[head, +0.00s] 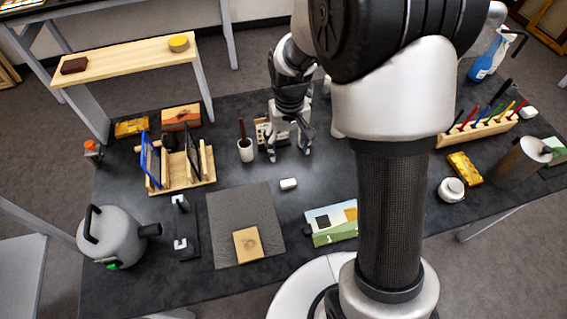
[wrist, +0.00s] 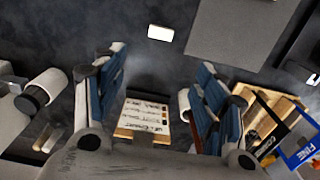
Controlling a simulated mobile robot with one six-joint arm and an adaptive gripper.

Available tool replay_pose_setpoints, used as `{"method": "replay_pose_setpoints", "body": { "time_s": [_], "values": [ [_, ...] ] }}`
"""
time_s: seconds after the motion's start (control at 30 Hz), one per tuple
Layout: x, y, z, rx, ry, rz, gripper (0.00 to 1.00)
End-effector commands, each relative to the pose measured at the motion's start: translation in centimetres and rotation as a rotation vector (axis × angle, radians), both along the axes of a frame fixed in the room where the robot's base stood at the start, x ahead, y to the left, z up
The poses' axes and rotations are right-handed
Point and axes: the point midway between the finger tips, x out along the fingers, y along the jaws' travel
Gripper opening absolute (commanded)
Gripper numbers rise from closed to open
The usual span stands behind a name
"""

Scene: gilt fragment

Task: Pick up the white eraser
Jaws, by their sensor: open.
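A small white block, which looks like the white eraser (head: 288,184), lies flat on the dark table near its middle. It also shows at the top of the wrist view (wrist: 160,33), beyond the fingertips. My gripper (head: 290,153) points down over the table, a little behind the white block in the head view. Its two fingers stand wide apart in the wrist view (wrist: 160,60), with nothing held between them. The gripper and the white block are apart.
A grey mat (head: 228,205) with a tan card (head: 247,244) lies left of the block. A white cup (head: 245,150) and a wooden rack (head: 208,177) stand left of my gripper. A green-and-white box (head: 331,222) lies at front right. Bare tabletop surrounds the block.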

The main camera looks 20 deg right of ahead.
Motion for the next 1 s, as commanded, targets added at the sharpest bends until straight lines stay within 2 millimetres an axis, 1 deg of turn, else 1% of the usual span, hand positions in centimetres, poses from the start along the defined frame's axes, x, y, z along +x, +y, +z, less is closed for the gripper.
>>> {"method": "replay_pose_setpoints", "body": {
  "time_s": [0.03,0.2,0.4,0.53,0.77,0.83,1.0],
  "values": [
    [-0.1,0.0,-1.1,0.0,0.005,0.0,0.65],
    [-0.2,0.0,-4.9,0.0,0.007,0.0,0.65],
    [-0.2,0.0,-9.1,0.0,0.005,0.0,0.65],
    [-0.2,0.0,-10.8,0.0,0.003,0.0,0.65],
    [-0.2,0.0,-11.9,0.0,0.002,0.0,0.65],
    [-0.3,0.0,-12.5,0.0,0.002,0.0,0.65],
    [-0.8,0.0,-15.2,0.0,0.005,0.0,0.65]
  ]
}}
